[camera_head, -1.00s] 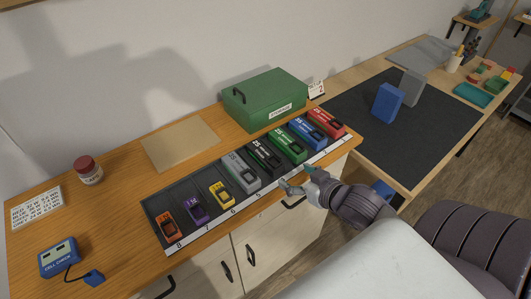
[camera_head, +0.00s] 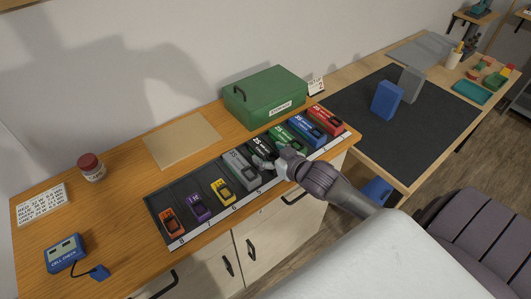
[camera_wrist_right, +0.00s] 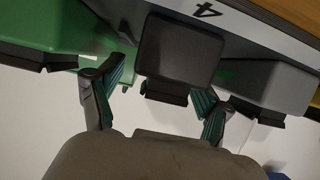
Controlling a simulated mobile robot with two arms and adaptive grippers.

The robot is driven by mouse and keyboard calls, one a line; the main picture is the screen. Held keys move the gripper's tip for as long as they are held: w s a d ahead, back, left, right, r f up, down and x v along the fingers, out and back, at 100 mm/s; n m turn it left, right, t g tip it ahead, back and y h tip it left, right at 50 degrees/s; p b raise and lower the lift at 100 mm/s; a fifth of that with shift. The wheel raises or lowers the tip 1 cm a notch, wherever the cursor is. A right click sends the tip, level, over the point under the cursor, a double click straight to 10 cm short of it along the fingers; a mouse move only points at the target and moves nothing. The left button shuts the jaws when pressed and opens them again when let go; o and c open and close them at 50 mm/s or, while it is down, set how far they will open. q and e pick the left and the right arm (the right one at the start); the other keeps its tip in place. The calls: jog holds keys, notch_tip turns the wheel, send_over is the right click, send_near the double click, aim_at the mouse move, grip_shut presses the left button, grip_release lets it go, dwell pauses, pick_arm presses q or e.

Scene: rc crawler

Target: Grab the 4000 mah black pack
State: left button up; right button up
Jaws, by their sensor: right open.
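The black pack (camera_head: 261,146) stands in the dark tray (camera_head: 155,204), between a grey pack (camera_head: 240,166) and a green pack (camera_head: 284,138). My right gripper (camera_head: 271,164) is at its near end and hides part of it. In the right wrist view the black pack (camera_wrist_right: 180,52) shows as a dark block beyond and between the open fingertips of the right gripper (camera_wrist_right: 155,95). The green pack (camera_wrist_right: 85,30) is on the left there and the grey pack (camera_wrist_right: 265,85) on the right. The fingers are not closed on anything. My left gripper is out of view.
Blue (camera_head: 307,128) and red (camera_head: 326,120) packs stand right of the green one; yellow (camera_head: 222,190), purple (camera_head: 198,206) and orange (camera_head: 171,221) ones stand left. A green box (camera_head: 264,95) is behind the tray. A numbered strip (camera_wrist_right: 225,18) runs along the tray's front.

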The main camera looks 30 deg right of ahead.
aim_at(256, 145)
jog(key=x, duration=0.2)
jog(key=shift+w+f, duration=0.2)
jog(key=shift+w, duration=0.05)
jog(key=shift+s, duration=0.15)
jog(key=shift+c, duration=1.2)
jog(key=shift+r, duration=0.1)
grip_shut()
